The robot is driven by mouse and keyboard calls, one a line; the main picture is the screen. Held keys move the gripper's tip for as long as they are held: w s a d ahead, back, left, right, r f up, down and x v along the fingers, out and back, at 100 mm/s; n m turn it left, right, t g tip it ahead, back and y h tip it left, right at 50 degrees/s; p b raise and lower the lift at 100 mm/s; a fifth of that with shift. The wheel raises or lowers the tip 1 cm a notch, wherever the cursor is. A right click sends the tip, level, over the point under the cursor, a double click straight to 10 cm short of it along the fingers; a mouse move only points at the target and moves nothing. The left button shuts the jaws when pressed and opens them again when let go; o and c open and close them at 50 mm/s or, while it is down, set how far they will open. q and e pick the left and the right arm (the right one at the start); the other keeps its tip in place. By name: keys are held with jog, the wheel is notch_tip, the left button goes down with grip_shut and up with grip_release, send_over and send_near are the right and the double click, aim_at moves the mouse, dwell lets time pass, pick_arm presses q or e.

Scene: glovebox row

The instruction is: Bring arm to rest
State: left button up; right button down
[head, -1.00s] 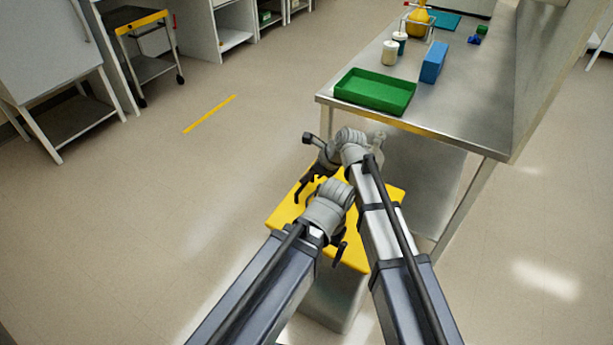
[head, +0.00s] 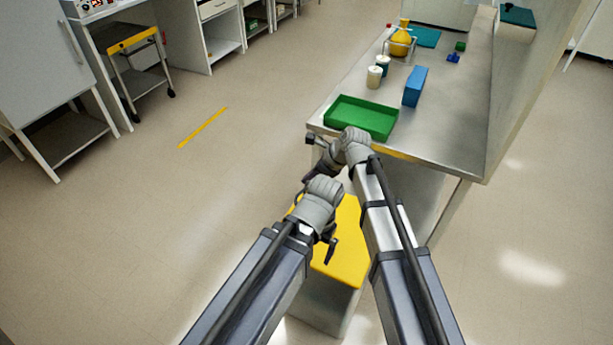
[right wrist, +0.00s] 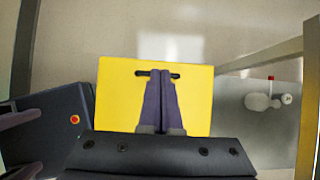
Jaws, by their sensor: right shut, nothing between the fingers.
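My right gripper (head: 309,176) shows best in the head view, with its wrist bent to the left in front of the steel bench's near edge. In the right wrist view its two long fingers (right wrist: 153,82) lie side by side, shut with nothing between them. My left gripper (head: 330,250) is lower and nearer in the head view, mostly hidden behind its own wrist. Its two fingers show in part, spread apart, at the left edge of the right wrist view. Both arms reach forward, with the wrists close together and apart from the bench things.
A green tray (head: 360,117) sits at the near end of the steel bench (head: 440,150). Behind it are a blue box (head: 415,86), a white bottle (head: 374,76) and a yellow flask (head: 401,42). A trolley (head: 138,67) stands far left. The floor at left is open.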

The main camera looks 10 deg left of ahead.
jog(key=shift+d+r, duration=0.15)
jog(key=shift+r, duration=0.15)
jog(key=s+d+f+n+h, duration=0.1)
jog(key=s+d+n+h, duration=0.1)
jog(key=s+d+n, duration=0.45)
jog(key=s+d+f+n+g+h, duration=0.15)
jog(key=s+d+n, duration=0.25)
jog(key=d+n, duration=0.55)
jog(key=s+d+f+n+h, duration=0.1)
jog(key=s+d+n+h, duration=0.2)
jog(key=s+d+n, duration=0.5)
jog(key=s+a+n+h, duration=0.1)
jog(key=s+a, duration=0.2)
jog(key=a, duration=0.5)
notch_tip(320, 180, up, 13)
jog(key=p, duration=1.2)
jog(key=shift+a+g+p, duration=0.15)
jog(key=shift+g+p, duration=0.25)
jog(key=shift+g, duration=0.05)
